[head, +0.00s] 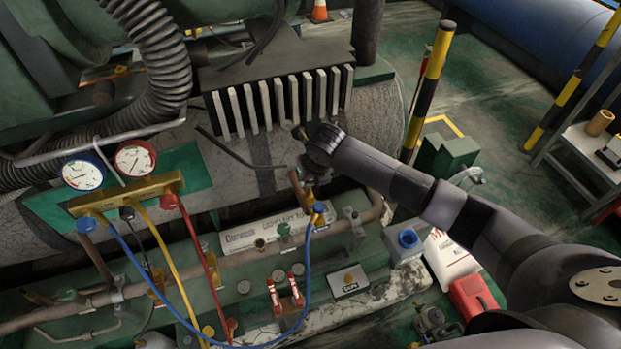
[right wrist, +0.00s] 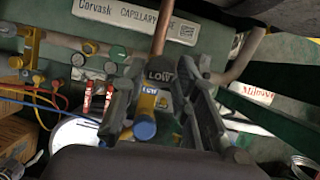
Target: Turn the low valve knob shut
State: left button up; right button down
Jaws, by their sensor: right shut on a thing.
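My right gripper (head: 308,178) reaches in from the right over the copper pipework. In the right wrist view, its two fingers (right wrist: 163,80) stand on either side of a dark piece marked LOW, the low valve knob (right wrist: 160,75), and are shut on it. The knob is mostly hidden by my gripper in the head view. Close beside it is a blue-and-yellow hose fitting (right wrist: 146,108), which shows as a blue fitting (head: 319,208) in the head view. A blue hose (head: 306,282) runs from there to the brass gauge manifold (head: 125,195). My left gripper is out of view.
The manifold carries a blue gauge (head: 83,173), a red gauge (head: 135,159), a blue knob (head: 86,225) and a red knob (head: 169,201). Yellow and red hoses hang below it. Red-handled valves (head: 285,298) stand left of a small label plate (head: 348,281). A striped post (head: 433,85) stands behind my arm.

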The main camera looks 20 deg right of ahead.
jog(key=shift+m, duration=0.3)
jog(key=c, duration=1.2)
grip_release()
jog(key=shift+c, duration=0.2)
jog(key=shift+r, duration=0.15)
jog(key=v, duration=1.2)
jog(key=shift+a, duration=0.15)
